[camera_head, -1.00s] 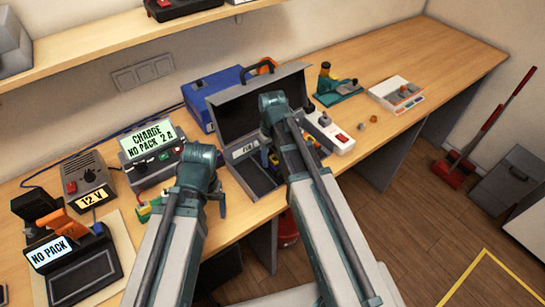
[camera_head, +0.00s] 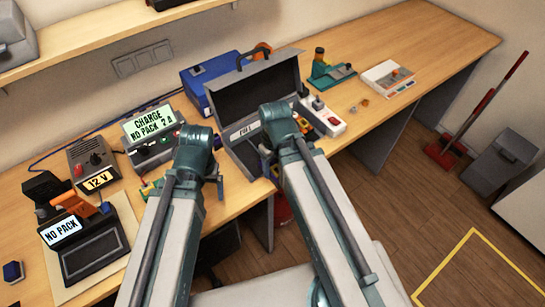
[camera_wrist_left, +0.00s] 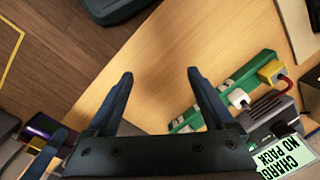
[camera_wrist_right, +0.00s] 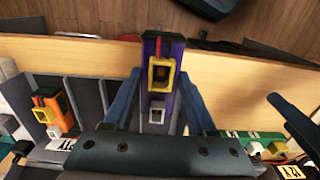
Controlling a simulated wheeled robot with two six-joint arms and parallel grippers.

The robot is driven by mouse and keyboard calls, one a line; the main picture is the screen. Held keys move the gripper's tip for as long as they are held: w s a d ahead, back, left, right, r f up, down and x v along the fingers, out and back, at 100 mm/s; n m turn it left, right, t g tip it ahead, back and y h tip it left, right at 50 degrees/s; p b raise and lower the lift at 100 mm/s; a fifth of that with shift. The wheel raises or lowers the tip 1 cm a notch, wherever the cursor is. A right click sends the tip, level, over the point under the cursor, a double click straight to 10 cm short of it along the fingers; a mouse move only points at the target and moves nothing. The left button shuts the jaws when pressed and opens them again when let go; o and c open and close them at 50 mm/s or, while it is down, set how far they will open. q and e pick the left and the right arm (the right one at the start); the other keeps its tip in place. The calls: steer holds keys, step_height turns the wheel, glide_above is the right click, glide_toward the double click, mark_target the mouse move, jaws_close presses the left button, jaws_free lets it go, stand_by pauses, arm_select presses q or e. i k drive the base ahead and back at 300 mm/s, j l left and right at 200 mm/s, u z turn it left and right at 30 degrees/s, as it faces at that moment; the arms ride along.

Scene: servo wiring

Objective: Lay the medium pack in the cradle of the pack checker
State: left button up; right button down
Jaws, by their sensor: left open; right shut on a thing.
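The pack checker (camera_head: 92,248) stands at the near left of the bench. Its display (camera_head: 62,232) reads NO PACK, it has an orange lever (camera_head: 76,205), and no pack shows in its dark cradle. My right gripper (camera_wrist_right: 160,92) is shut on a purple pack (camera_wrist_right: 175,75) with yellow and white connectors, near the box's front edge. The head view mostly hides this pack behind my arm; it shows at the lower left of the left wrist view (camera_wrist_left: 40,124). My left gripper (camera_wrist_left: 160,76) is open and empty above the bench, beside a green connector strip (camera_wrist_left: 212,88).
The open grey box (camera_head: 240,157) has dividers and holds an orange pack (camera_wrist_right: 55,108). The charger (camera_head: 152,140), its display reading NO PACK, and a 12 V supply (camera_head: 92,160) stand behind. A small blue object (camera_head: 12,271) lies at the left edge. The bench's far right is mostly clear.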

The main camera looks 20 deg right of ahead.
mark_target(95, 251)
steer(key=k+j, duration=0.3)
steer(key=j, duration=0.25)
steer(key=k+j, duration=0.15)
steer(key=j, duration=0.25)
steer(key=k+j, duration=0.1)
steer(key=j, duration=0.25)
steer(key=k+j, duration=0.15)
steer(key=j, duration=0.25)
steer(key=k+j, duration=0.1)
steer(key=j, duration=0.7)
steer(key=i+j, duration=0.1)
steer(key=j, duration=0.35)
